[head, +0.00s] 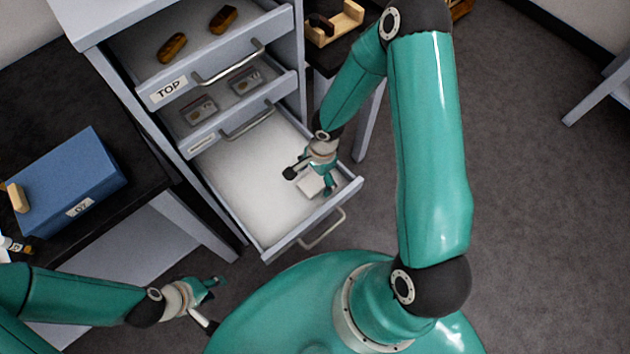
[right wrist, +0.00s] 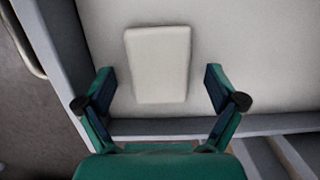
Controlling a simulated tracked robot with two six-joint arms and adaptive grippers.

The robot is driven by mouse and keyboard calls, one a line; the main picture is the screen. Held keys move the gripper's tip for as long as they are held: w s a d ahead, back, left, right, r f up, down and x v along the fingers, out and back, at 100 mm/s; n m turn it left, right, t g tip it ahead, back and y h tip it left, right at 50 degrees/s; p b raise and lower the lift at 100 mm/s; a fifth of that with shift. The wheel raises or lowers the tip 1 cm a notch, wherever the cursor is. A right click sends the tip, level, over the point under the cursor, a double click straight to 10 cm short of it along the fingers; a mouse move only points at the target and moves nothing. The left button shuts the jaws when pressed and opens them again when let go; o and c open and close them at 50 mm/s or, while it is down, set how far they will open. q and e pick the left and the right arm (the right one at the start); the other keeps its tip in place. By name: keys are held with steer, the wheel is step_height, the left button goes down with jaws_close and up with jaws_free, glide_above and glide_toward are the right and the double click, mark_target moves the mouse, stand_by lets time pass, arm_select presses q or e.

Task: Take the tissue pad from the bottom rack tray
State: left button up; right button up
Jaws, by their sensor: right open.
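The tissue pad (right wrist: 158,62) is a small off-white rectangular block lying flat in the bottom rack tray (head: 245,185), an open drawer with a pale bottom. In the head view the pad (head: 311,187) is partly hidden by my right gripper (head: 310,182). In the right wrist view my right gripper (right wrist: 159,90) is open, its fingers on either side of the pad's near end and apart from it. Whether the fingertips are down at pad height is hard to tell. My left gripper (head: 215,303) is low at the left, away from the tray, with nothing seen between its fingers.
Above the bottom tray, the middle drawer (head: 222,108) holds small cards and the top drawer (head: 150,50) holds two brown objects. A blue box (head: 70,183) stands on the dark table at left. A wooden holder (head: 335,22) sits behind the arm. The bottom tray has walls all round.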

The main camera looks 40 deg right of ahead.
steer(key=c, duration=0.9)
steer(key=shift+r, duration=0.2)
